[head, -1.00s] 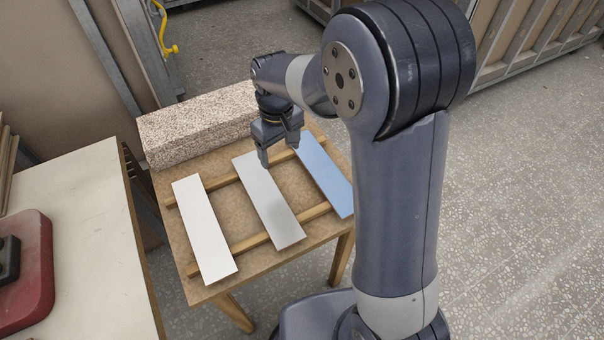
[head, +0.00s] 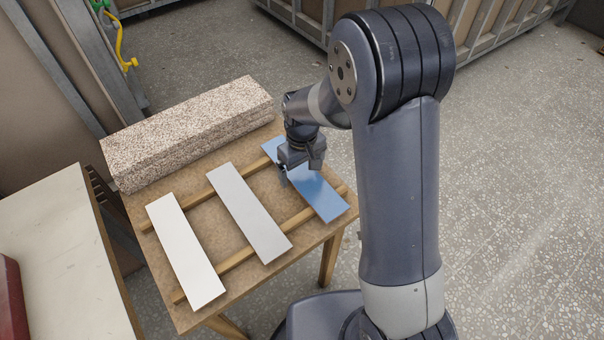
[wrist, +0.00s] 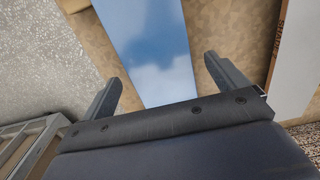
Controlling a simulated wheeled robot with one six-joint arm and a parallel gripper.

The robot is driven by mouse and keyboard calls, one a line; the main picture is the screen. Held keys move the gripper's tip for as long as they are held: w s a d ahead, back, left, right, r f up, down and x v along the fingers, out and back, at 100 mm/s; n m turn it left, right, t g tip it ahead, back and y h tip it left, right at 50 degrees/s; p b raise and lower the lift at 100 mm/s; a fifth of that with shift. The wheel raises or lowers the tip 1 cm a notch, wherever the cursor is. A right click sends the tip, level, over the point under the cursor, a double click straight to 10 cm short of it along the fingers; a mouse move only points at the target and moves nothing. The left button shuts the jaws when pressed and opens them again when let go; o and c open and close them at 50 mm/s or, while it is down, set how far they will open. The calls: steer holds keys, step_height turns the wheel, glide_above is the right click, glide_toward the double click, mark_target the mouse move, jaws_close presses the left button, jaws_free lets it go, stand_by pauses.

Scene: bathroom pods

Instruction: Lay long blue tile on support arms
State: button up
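The long blue tile (head: 318,193) lies across two wooden strips at the right end of a small table. My gripper (head: 299,176) is above the tile's far half and hides part of it. In the wrist view, the blue tile (wrist: 150,45) runs between the two fingers of my gripper (wrist: 162,85), which are spread wider than the tile. The gripper is open and holds nothing. I cannot tell the exact height between fingertips and tile. No support arms can be clearly made out.
A grey tile (head: 250,212) and a white tile (head: 186,252) lie on the same wooden strips (head: 240,256), left of the blue one. A speckled stone block (head: 185,130) stands along the table's back edge. A pale bench (head: 60,265) is at the left. Open floor lies right.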

steer(key=c, duration=1.3)
